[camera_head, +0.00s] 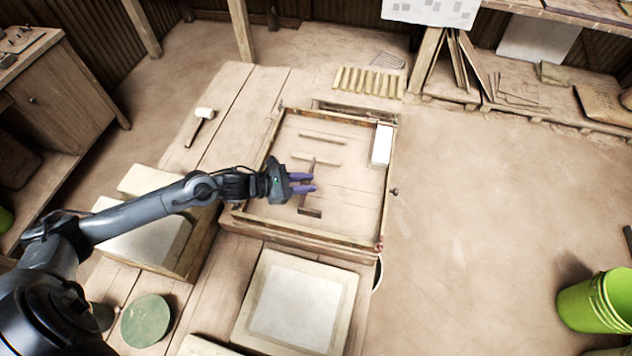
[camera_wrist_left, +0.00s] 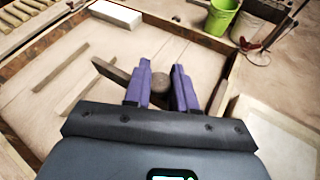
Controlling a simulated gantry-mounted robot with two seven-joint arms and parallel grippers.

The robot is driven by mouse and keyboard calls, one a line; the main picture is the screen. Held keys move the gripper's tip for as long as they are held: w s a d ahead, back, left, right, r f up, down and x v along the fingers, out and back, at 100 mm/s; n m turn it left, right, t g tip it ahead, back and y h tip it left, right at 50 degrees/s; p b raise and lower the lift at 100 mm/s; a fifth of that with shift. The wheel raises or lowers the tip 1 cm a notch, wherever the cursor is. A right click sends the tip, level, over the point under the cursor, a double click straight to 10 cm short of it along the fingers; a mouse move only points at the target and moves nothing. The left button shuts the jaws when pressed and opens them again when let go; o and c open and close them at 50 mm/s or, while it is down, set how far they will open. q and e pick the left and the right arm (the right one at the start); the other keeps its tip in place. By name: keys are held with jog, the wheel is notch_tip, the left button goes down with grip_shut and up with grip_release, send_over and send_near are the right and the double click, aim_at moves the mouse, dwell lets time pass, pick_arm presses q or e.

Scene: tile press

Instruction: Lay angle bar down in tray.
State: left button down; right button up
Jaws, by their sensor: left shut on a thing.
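The tray (camera_head: 386,200) is a shallow wooden frame with a pale floor; it also fills much of the left wrist view (camera_wrist_left: 185,33). My left gripper (camera_head: 313,182) reaches over its middle from the left, with purple fingers shut on the brown angle bar (camera_head: 309,212). In the left wrist view the fingers (camera_wrist_left: 160,88) grip a round-ended brown stub, and the bar (camera_wrist_left: 112,72) sticks out on both sides, partly hidden behind them. I cannot tell whether the bar touches the tray floor. My right gripper is not in view.
Two thin strips (camera_head: 323,138) (camera_head: 316,160) lie in the tray's far half. A white block (camera_head: 382,145) lies along its right side. A framed pale slab (camera_head: 298,308) stands in front, and a mallet (camera_head: 200,125) lies to the left.

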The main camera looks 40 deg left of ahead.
pick_arm(q)
jog(key=shift+s+a+r, duration=0.15)
jog(key=shift+s+r, duration=0.1)
jog(key=shift+r, duration=0.1)
jog(key=shift+w, duration=0.4)
jog(key=shift+f, duration=0.15)
jog(key=shift+s+f, duration=0.15)
jog(key=shift+f, duration=0.35)
jog(key=shift+f+b, duration=1.1)
jog(key=shift+f, duration=0.45)
notch_tip(320, 180, down, 3)
jog(key=b, duration=0.3)
jog(key=shift+f+b, duration=0.2)
jog(key=shift+b, duration=0.1)
jog(key=shift+f, duration=0.1)
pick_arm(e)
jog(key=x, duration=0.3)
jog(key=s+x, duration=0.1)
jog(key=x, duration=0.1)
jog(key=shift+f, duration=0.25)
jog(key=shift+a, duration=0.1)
pick_arm(q)
jog(key=shift+f+b, duration=0.3)
jog(key=shift+b, duration=0.25)
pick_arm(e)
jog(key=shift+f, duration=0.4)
